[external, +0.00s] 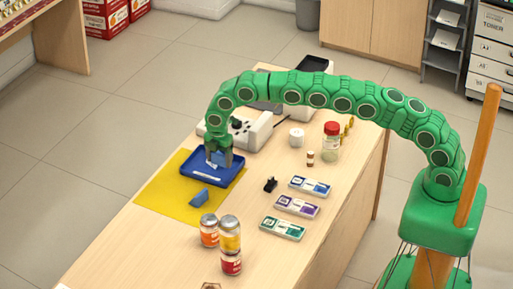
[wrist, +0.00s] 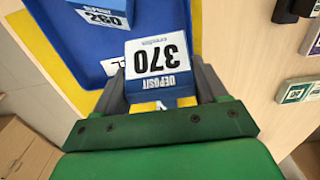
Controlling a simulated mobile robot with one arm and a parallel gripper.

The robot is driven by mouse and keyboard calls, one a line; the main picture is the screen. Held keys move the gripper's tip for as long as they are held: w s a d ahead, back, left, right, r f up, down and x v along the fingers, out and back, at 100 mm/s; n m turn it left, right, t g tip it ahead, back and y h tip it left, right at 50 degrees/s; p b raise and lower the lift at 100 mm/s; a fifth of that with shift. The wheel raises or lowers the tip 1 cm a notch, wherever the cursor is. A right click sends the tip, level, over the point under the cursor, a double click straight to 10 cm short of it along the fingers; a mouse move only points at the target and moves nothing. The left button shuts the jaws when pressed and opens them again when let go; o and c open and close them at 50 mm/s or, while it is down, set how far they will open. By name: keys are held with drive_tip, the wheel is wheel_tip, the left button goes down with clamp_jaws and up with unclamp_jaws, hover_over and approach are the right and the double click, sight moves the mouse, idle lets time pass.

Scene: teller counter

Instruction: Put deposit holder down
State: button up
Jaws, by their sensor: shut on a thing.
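My gripper (external: 219,160) is shut on a blue deposit holder (wrist: 160,60) whose white label reads DEPOSIT 370. The fingers clasp its two sides. The gripper is over the blue tray (external: 189,177), which lies on a yellow mat (external: 160,203). I cannot tell whether the held holder touches the tray floor. In the wrist view, another blue holder labelled 260 (wrist: 103,14) is in the tray, and a white label (wrist: 113,65) partly shows behind the held one. In the external view a small blue wedge-shaped piece (external: 200,198) lies on the mat outside the tray.
Several labelled boxes (external: 297,207) and a small black item (external: 270,185) lie right of the mat. A light-coloured machine (external: 250,131) sits behind the tray. The mat's left part is bare.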

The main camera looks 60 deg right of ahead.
sight(214, 163)
drive_tip(key=shift+w+a+f, duration=0.15)
drive_tip(key=shift+w+f, duration=0.55)
drive_tip(key=shift+f, duration=0.25)
drive_tip(key=shift+w+f, duration=0.25)
drive_tip(key=shift+f, duration=1.5)
drive_tip(key=shift+f, duration=0.35)
drive_tip(key=o, duration=1)
drive_tip(key=shift+o, duration=0.2)
wheel_tip(214, 163, up, 13)
drive_tip(key=shift+f, duration=0.15)
